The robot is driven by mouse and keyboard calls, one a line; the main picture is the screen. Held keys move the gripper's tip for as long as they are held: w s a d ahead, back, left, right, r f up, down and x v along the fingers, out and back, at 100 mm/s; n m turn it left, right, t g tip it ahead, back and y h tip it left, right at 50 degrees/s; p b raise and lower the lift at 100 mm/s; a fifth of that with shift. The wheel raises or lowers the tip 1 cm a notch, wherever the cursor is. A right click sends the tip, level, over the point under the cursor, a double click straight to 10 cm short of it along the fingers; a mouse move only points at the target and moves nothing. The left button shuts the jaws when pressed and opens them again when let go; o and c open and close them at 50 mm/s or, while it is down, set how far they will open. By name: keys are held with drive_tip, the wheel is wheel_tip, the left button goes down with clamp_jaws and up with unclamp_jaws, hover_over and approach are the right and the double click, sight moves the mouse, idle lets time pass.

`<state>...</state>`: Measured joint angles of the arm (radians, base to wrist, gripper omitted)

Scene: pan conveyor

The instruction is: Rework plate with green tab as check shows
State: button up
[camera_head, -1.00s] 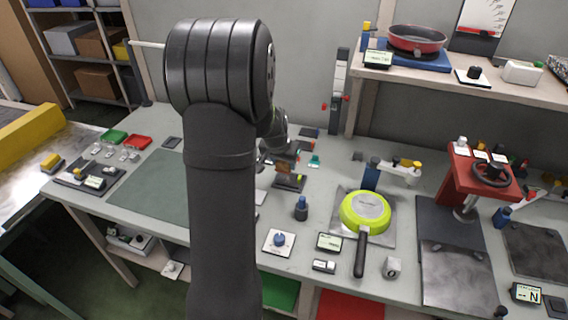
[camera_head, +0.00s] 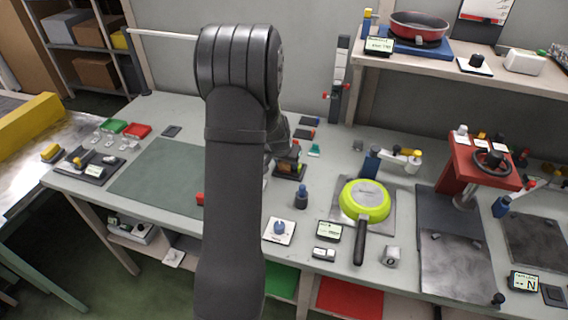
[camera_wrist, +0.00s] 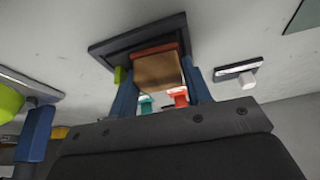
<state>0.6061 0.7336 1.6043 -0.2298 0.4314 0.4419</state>
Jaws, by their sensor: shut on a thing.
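My gripper (camera_wrist: 160,88) shows in the wrist view as two blue fingers, shut on a brown block with a red edge (camera_wrist: 158,72). The block stands over a black stand (camera_wrist: 108,47) with a yellow-green button; whether it rests in the stand I cannot tell. A teal tab (camera_wrist: 146,104) and a red tab (camera_wrist: 178,97) show just past the fingers. In the head view my arm hides most of the gripper. The black stand (camera_head: 290,172) shows right of my arm, and a teal-tabbed piece (camera_head: 314,150) lies behind it.
Dark plates (camera_head: 304,133) lie behind the stand. A blue-topped post (camera_head: 301,197), a knob on a white plate (camera_head: 279,229) and a small display (camera_head: 329,230) stand in front. A lime pan (camera_head: 364,200) and a red press (camera_head: 480,165) stand to the right.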

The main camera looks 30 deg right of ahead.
drive_tip(key=shift+w+d+f, duration=0.1)
drive_tip(key=shift+w+d, duration=1)
drive_tip(key=shift+d, duration=0.05)
drive_tip(key=shift+s+a, duration=1.95)
wheel_tip(320, 180, up, 8)
